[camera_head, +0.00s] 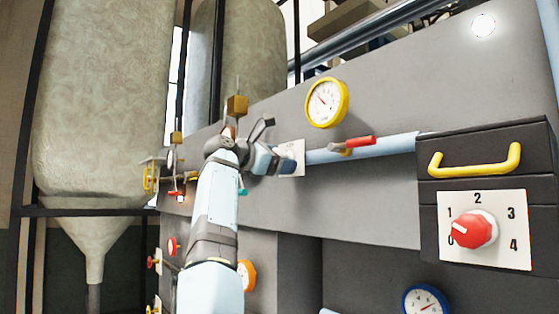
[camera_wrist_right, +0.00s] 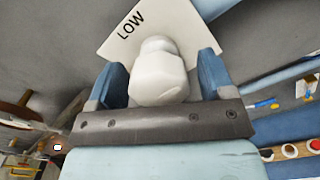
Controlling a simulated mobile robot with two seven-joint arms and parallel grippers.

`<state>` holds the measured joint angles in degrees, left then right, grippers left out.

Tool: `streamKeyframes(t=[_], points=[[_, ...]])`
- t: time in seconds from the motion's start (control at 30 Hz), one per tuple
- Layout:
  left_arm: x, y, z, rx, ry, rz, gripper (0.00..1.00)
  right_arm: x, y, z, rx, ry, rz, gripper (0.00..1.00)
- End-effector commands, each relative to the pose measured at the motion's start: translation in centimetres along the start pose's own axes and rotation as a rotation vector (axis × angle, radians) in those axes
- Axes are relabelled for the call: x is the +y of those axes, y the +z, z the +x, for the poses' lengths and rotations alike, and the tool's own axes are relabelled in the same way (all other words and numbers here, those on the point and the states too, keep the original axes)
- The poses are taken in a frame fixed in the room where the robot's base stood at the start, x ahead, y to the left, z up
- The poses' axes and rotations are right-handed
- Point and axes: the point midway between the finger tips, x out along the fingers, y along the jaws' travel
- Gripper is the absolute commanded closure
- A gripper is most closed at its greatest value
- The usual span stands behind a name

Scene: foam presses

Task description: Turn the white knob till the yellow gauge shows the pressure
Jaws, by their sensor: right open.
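The white knob (camera_wrist_right: 157,82) stands on a white plate (camera_wrist_right: 165,25) marked "LOW" in the right wrist view. My right gripper (camera_wrist_right: 160,76) is open, with one blue finger on each side of the knob; I cannot tell whether either touches it. In the head view my right gripper (camera_head: 277,160) is at the white plate (camera_head: 297,156) on the grey panel and hides the knob. My left gripper is not in view.
A pale blue pipe (camera_head: 375,148) with a red-handled valve (camera_head: 358,142) runs right of the plate. A large tank (camera_head: 100,100) stands left.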

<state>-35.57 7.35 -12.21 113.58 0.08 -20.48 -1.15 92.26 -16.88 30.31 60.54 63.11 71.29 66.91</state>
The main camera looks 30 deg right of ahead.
Motion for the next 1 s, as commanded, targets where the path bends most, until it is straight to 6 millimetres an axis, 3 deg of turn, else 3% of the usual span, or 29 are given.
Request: streamKeyframes(t=[0.17, 0.6, 0.8, 1.0], points=[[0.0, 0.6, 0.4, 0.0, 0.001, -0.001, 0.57, -0.1, -0.2, -2.0, 0.001, 0.003, 0.0, 0.24], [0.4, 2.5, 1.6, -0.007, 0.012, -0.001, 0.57, -0.1, -0.1, -11.4, -0.001, 0.002, 0.0, 0.24], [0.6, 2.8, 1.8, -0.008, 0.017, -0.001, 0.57, -0.1, 0.0, -13.4, -0.001, 0.0, 0.001, 0.24], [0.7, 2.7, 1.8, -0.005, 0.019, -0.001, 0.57, 0.0, 0.1, -13.7, -0.001, 0.0, 0.001, 0.24]])
